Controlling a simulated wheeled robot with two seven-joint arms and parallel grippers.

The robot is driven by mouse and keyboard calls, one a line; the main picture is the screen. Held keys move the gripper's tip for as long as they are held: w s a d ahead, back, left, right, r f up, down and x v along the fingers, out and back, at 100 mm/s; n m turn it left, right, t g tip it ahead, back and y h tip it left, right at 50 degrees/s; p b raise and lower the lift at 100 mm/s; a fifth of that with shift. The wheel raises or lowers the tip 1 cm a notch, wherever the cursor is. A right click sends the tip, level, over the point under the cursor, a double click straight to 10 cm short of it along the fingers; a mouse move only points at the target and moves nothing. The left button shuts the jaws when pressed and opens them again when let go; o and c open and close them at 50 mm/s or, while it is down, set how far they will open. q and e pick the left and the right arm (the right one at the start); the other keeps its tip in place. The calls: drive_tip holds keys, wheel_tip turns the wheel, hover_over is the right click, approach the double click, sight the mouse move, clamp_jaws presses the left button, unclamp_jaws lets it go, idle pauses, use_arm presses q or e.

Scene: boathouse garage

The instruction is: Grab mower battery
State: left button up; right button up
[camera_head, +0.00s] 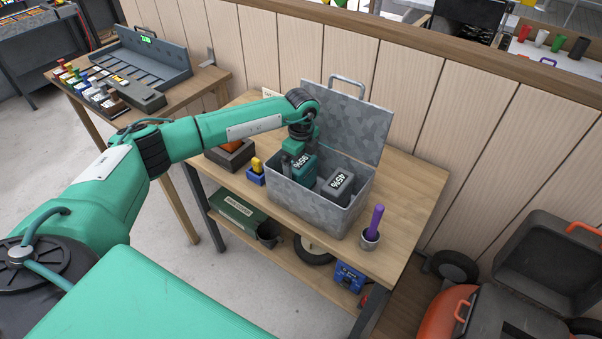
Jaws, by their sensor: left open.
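A grey metal box (307,203) with its lid raised stands on the wooden workbench (415,205). Two batteries are in the box. The teal-and-dark one (304,172) at the left has an upside-down label that seems to read 95%. The grey one (337,187) to its right has an upside-down label that seems to read 45%. My left gripper (293,155) points down into the box at the teal battery's upper left end. It is open; its fingertips are partly hidden, and I cannot tell whether they touch the battery. My right gripper is out of view.
The raised lid (345,118) stands behind my gripper. A purple-handled tool in a cup (371,238) is right of the box; a small blue holder (256,177) is left. An orange mower (446,308) with an open grey cover is at lower right. A charger rack (150,65) stands on the left table.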

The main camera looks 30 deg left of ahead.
use_arm(q)
drive_tip(key=shift+f, duration=0.15)
drive_tip(key=c, duration=1.8)
drive_tip(key=shift+o, duration=0.2)
drive_tip(key=shift+w+r, duration=0.1)
drive_tip(key=shift+r, duration=0.1)
